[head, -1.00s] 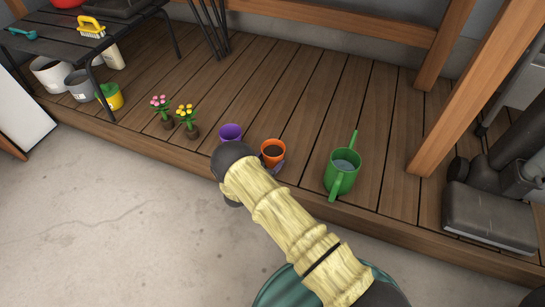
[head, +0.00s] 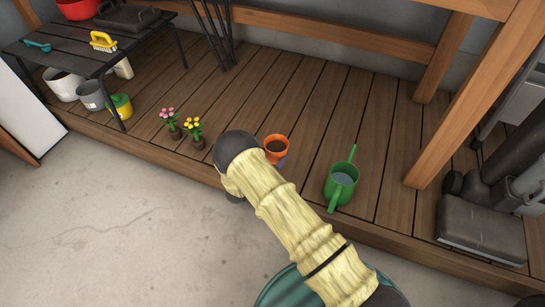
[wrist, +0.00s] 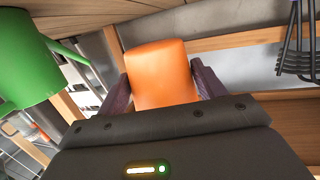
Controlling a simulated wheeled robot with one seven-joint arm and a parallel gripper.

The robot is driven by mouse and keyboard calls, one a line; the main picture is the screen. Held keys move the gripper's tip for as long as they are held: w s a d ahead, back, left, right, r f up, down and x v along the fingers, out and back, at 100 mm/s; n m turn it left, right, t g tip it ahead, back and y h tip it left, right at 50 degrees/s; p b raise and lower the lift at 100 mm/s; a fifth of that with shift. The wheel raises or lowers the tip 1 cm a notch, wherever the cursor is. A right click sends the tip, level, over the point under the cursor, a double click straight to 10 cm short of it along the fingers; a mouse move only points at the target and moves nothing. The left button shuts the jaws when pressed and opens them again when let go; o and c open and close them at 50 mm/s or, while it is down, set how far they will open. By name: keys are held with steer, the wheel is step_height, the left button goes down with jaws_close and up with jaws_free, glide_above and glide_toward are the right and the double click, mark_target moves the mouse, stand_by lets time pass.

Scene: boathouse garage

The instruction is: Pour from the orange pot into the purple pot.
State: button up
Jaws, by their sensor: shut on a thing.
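The orange pot (head: 277,143) with dark soil in it shows just beyond my arm in the head view, upright or nearly so. It also fills the middle of the wrist view (wrist: 161,72). My gripper (wrist: 162,84) is shut on it, with one dark finger on each side. In the head view my arm hides most of the gripper.
A green watering can (head: 341,184) stands right of the orange pot on the wooden deck (head: 310,95). Pink flowers (head: 170,122) and yellow flowers (head: 195,134) stand to the left. A dark table (head: 75,52) is at the back left, a wooden post (head: 475,95) at right.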

stand_by(0.5)
steer(key=shift+w+d+r+p, duration=0.15)
steer(key=shift+d+r+p, duration=0.05)
steer(key=shift+r+p, duration=0.15)
steer(key=s+d+r+n+t+y+p, duration=0.2)
steer(key=d+r+n+y+p, duration=0.4)
steer(key=d+r+p, duration=1)
step_height(320, 180, up, 3)
steer(key=shift+s+d+f+t+y, duration=0.1)
steer(key=shift+s+d+t+y, duration=0.2)
steer(key=shift+s+d+y, duration=0.75)
steer(key=shift+w, duration=0.15)
steer(key=shift+a, duration=0.1)
